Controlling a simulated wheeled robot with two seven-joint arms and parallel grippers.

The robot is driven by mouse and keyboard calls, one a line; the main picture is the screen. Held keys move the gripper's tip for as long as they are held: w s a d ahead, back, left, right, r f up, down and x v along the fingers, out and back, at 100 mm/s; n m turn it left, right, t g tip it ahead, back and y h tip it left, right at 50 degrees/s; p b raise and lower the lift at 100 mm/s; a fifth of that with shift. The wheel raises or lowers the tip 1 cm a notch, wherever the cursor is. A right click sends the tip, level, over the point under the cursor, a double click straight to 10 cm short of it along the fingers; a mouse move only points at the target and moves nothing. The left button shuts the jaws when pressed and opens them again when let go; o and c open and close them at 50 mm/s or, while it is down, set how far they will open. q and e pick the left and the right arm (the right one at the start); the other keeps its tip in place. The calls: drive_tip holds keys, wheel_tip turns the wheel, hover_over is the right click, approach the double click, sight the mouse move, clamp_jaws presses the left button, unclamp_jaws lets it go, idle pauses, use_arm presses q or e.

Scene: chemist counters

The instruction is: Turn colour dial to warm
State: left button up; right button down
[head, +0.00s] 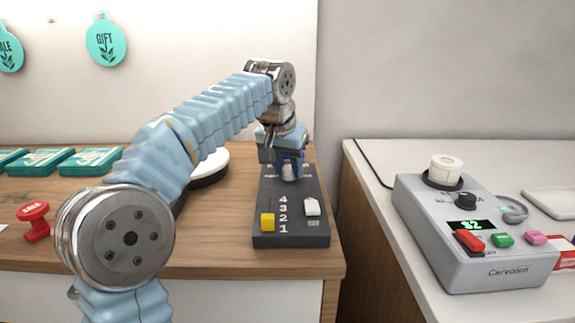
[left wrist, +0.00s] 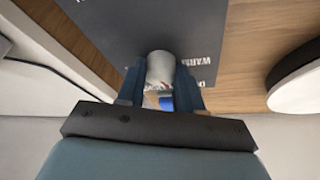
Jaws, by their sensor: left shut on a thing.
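The colour dial (head: 289,172) is a pale round knob at the far end of a dark control panel (head: 297,240) on the wooden counter. My left gripper (head: 289,163) reaches down from above and is shut on it. In the left wrist view the dial (left wrist: 160,66) sits between the two blue fingers of my left gripper (left wrist: 160,88). The word WARM (left wrist: 202,60) is printed on the panel beside the dial. Another label is partly hidden by a finger. I cannot tell which way the dial points. My right gripper is not in view.
A white round thing (head: 210,163) stands left of the panel. A grey Carvalen device (head: 420,215) stands on the right counter.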

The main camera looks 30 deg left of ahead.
use_arm(q)
drive_tip(key=n+y, duration=0.1)
drive_tip(key=n, duration=0.2)
drive_tip(key=shift+d+n+y, duration=0.15)
drive_tip(key=shift+n+y, duration=0.15)
drive_tip(key=shift+w+n+g+y, duration=0.1)
drive_tip(key=shift+n+g+y, duration=0.45)
drive_tip(key=shift+n, duration=1.75)
drive_tip(key=o, duration=1)
drive_tip(key=shift+o, duration=0.2)
drive_tip(key=shift+r, duration=0.1)
drive_tip(key=v, duration=1.2)
